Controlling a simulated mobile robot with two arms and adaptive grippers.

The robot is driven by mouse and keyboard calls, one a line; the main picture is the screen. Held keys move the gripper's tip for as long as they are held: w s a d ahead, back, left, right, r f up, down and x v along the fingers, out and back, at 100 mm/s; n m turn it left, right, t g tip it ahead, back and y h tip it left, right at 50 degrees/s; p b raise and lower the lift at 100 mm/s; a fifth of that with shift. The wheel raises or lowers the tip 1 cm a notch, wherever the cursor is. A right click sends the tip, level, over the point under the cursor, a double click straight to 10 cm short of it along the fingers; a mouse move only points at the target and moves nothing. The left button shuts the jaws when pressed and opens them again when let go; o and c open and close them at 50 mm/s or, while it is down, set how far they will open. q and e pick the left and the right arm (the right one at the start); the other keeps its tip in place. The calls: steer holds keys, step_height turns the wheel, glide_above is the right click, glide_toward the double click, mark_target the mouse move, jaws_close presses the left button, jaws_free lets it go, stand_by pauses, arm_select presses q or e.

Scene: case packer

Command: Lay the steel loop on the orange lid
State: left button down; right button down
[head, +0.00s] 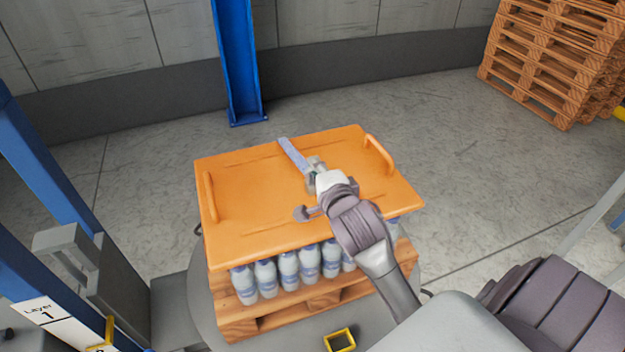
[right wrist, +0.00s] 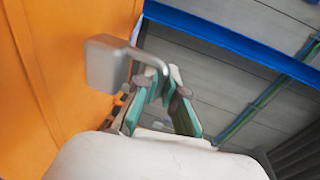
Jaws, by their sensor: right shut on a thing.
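The orange lid (head: 240,215) lies flat over several bottles on a wooden pallet, with a raised handle at each side. My right gripper (head: 314,172) is above the lid's middle. In the right wrist view, the loop (right wrist: 105,62) has a grey flat part and a bent bar that runs between the fingertips (right wrist: 160,88). The lid (right wrist: 40,80) fills the left side there. I cannot tell whether the loop touches the lid. My left gripper is not in view.
The lid's handles (head: 209,196) (head: 380,154) stand up at left and right. Bottles (head: 265,276) stand on the pallet (head: 300,305) below. A blue post (head: 238,60) rises behind, and stacked pallets (head: 555,60) stand at back right. Open floor lies around.

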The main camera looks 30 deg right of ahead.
mark_target(313, 181)
steer(key=shift+w+a+f, duration=0.1)
steer(key=shift+w+a, duration=0.1)
steer(key=shift+f, duration=0.3)
step_height(313, 181, down, 3)
steer(key=shift+w+f, duration=0.1)
steer(key=shift+f, duration=0.15)
steer(key=shift+f, duration=0.1)
steer(key=c, duration=1.7)
jaws_free()
steer(key=shift+f, duration=0.15)
steer(key=o, duration=0.4)
